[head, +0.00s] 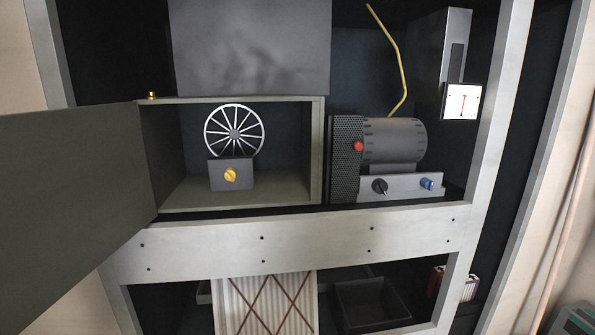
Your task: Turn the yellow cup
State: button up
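A small round yellow cup-like knob (230,175) sits on the front of a dark grey box (217,179) inside an open cabinet in the head view. A slot or ridge seems to run across its face, but it is too small to tell its exact turn. A spoked light wheel (234,130) stands just behind and above the box. My gripper is not in view, and nothing covers the yellow cup.
The olive cabinet door (75,185) stands wide open to the left. A brass knob (152,95) tops the cabinet's left corner. Right of it is a motor (393,140) with a red button (358,146), black knob (380,186) and blue knob (427,184). A pale beam (300,242) crosses below.

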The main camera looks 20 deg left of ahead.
aim_at(231, 173)
jog(key=z, duration=0.3)
jog(key=i, duration=0.95)
jog(key=u, duration=3.6)
